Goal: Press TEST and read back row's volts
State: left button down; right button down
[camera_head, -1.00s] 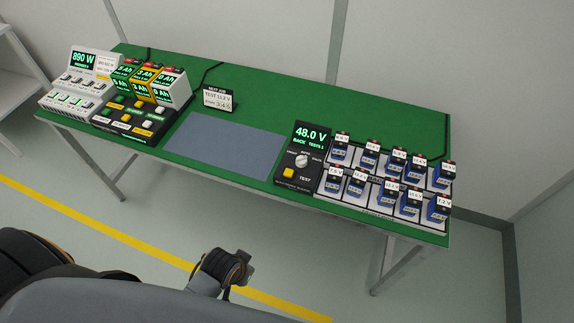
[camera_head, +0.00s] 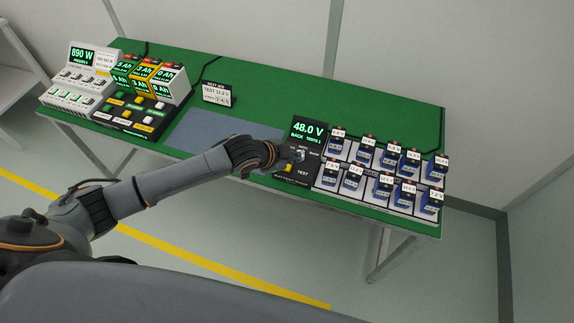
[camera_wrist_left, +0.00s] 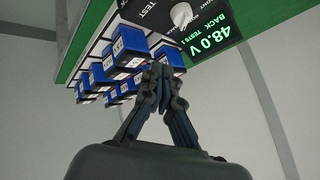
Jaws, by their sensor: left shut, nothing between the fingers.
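The black tester (camera_head: 312,141) stands on the bench; its green display (camera_head: 308,128) reads 48.0 V and BACK, with a small test count below. Its yellow TEST button (camera_head: 289,168) and grey dial (camera_head: 299,156) are on the front face. My left gripper (camera_head: 290,156) is shut and empty, over the tester's left side close to the dial and button; I cannot tell if it touches. In the left wrist view my shut fingers (camera_wrist_left: 163,70) point toward the tester, where the dial (camera_wrist_left: 181,14) and display (camera_wrist_left: 207,35) show. My right gripper is out of view.
Blue battery packs (camera_head: 366,150) with white labels stand in two rows right of the tester. A blue-grey mat (camera_head: 205,132) lies left of it. A card (camera_head: 217,93) stands behind the mat. A white unit (camera_head: 82,76) and a button panel (camera_head: 128,118) fill the left end.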

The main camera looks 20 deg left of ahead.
pick_arm(q)
jog(key=shift+t, duration=0.3)
jog(key=w+a, duration=0.1)
jog(key=a, duration=0.1)
jog(key=w+a, duration=0.1)
jog(key=w, duration=0.1)
jog(key=shift+w+a+r, duration=0.2)
jog(key=shift+a+r, duration=0.15)
notch_tip(320, 180, down, 7)
jog(key=b, duration=0.7)
jog(key=shift+f, duration=0.1)
jog(key=shift+f+b, duration=0.55)
jog(key=shift+f, duration=0.25)
jog(key=shift+f, duration=0.4)
